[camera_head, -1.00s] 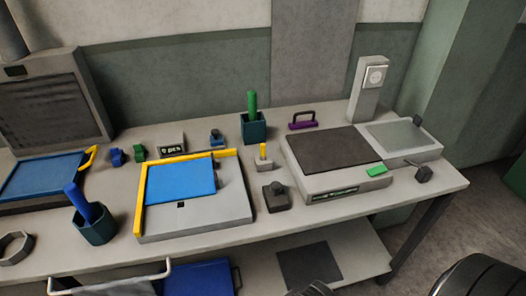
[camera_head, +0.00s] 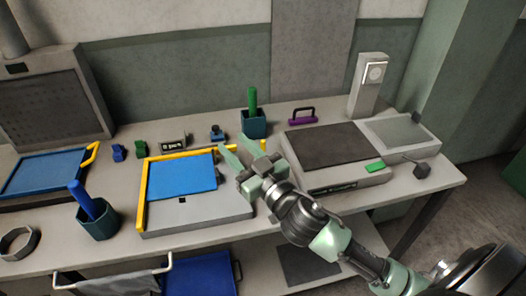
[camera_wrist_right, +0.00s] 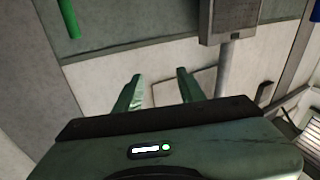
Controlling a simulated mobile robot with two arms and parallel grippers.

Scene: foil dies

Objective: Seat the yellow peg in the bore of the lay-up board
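The lay-up board (camera_head: 215,217) is a grey plate on the bench with yellow fences along its left and back edges and a blue sheet (camera_head: 180,178) on it. A small dark square mark (camera_head: 182,200) shows just in front of the sheet; I cannot tell if it is the bore. My right gripper (camera_head: 233,147) is over the board's back right corner, fingers apart. In the right wrist view its fingers (camera_wrist_right: 160,76) are also apart with nothing between them. My left gripper is not in view.
A dark green cup (camera_head: 254,126) with a green handle stands behind my right gripper. A blue-handled tool stands in a teal cup (camera_head: 97,222) left of the board. A grey machine with a dark pad (camera_head: 330,148) is to the right. A purple handle (camera_head: 302,115) lies behind.

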